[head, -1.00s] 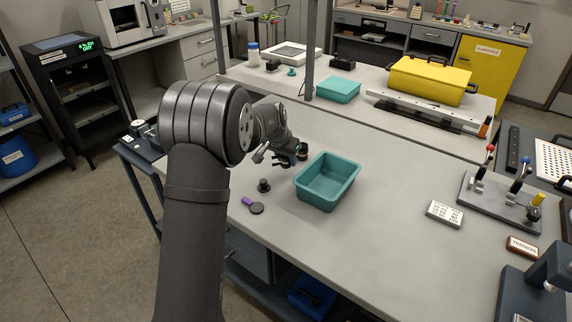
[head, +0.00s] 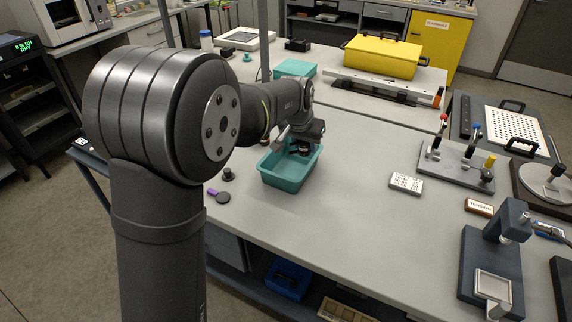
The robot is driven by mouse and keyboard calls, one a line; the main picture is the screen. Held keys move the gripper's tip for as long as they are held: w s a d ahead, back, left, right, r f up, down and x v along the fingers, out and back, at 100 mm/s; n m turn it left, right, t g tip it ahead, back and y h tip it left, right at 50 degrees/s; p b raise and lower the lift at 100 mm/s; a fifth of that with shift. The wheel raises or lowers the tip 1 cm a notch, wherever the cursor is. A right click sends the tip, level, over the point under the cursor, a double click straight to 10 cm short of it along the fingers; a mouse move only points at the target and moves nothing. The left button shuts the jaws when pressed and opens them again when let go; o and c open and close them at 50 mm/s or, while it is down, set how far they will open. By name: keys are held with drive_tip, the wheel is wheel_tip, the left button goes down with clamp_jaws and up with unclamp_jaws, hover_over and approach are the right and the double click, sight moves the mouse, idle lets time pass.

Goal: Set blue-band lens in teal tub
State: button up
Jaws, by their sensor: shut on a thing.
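The teal tub (head: 284,179) stands on the grey bench, open at the top. My gripper (head: 303,147) points down over the back right part of its opening. It is shut on a small dark thing (head: 303,152), mostly hidden by the fingers. I take this to be the blue-band lens, but no blue band can be made out. I cannot tell whether its lower end is below the tub's rim.
A small black knob-like piece (head: 228,174) and a purple-handled magnifier (head: 220,196) lie left of the tub. A second teal container (head: 295,68) and a yellow case (head: 383,57) stand further back. The bench right of the tub is clear up to a white labelled block (head: 406,183).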

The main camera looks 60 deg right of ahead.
drive_tip(key=s, duration=0.6)
hover_over(294, 166)
drive_tip(key=a, duration=0.2)
drive_tip(key=shift+m, duration=0.3)
wheel_tip(294, 166, down, 7)
drive_tip(key=shift+s+d+r, duration=0.15)
drive_tip(key=shift+r, duration=0.05)
drive_tip(key=shift+f, duration=2.05)
drive_tip(key=shift+f, duration=0.2)
drive_tip(key=o, duration=1.1)
drive_tip(key=shift+c, duration=0.2)
drive_tip(key=shift+r, duration=0.1)
drive_tip(key=v, duration=1.2)
